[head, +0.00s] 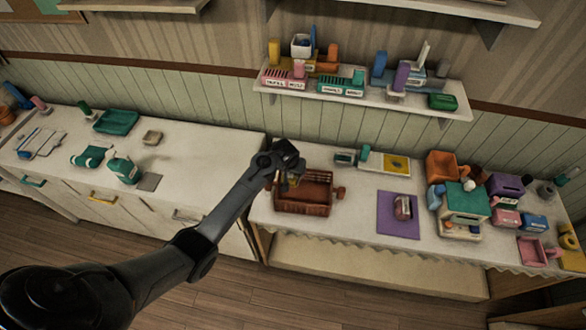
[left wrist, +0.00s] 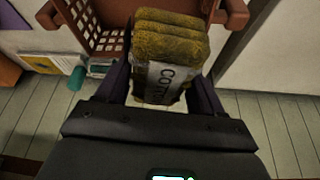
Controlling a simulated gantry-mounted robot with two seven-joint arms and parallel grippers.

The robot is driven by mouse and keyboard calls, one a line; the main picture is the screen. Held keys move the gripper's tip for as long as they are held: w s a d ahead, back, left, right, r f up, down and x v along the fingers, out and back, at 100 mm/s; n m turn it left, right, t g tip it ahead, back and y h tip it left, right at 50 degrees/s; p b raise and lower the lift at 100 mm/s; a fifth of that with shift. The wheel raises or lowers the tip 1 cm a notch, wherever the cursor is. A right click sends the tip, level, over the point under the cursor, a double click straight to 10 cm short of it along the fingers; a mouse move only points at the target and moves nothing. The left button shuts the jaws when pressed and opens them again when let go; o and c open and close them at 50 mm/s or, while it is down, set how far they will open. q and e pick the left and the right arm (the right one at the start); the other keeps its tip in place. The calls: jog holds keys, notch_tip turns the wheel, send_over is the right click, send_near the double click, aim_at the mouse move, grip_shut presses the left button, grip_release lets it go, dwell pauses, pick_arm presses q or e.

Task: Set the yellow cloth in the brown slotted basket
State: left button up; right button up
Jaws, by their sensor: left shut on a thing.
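The yellow cloth (left wrist: 170,42) is a folded, stacked bundle with a pale paper band whose lettering starts "COTT". My left gripper (left wrist: 163,84) is shut on it, with one dark finger on each side. In the head view, a small part of the yellow cloth (head: 293,180) shows under my left gripper (head: 286,171), at the back left of the brown slotted basket. The brown slotted basket (head: 303,209) stands on the right counter near its left end. In the left wrist view the basket (left wrist: 104,38) lies beyond and beside the cloth. How far the cloth is above the basket floor is unclear.
A purple mat (head: 390,226) with a jar (head: 403,207) lies right of the basket. A tray with a yellow panel (head: 396,165) is behind. A loaded wall shelf (head: 362,101) hangs above. A gap separates the left counter (head: 200,150) from the right one.

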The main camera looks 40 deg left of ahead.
pick_arm(q)
jog(key=b, duration=0.8)
send_over(294, 192)
jog(key=s, duration=0.2)
jog(key=f, duration=1.3)
jog(key=shift+w+d+f, duration=0.2)
jog(key=shift+d+f, duration=0.2)
jog(key=shift+f+b, duration=0.5)
jog(key=shift+f, duration=0.05)
jog(key=shift+f+b, duration=0.4)
jog(key=shift+f, duration=0.2)
jog(key=o, duration=1.6)
jog(key=shift+c, duration=1.2)
jog(key=shift+r, duration=0.2)
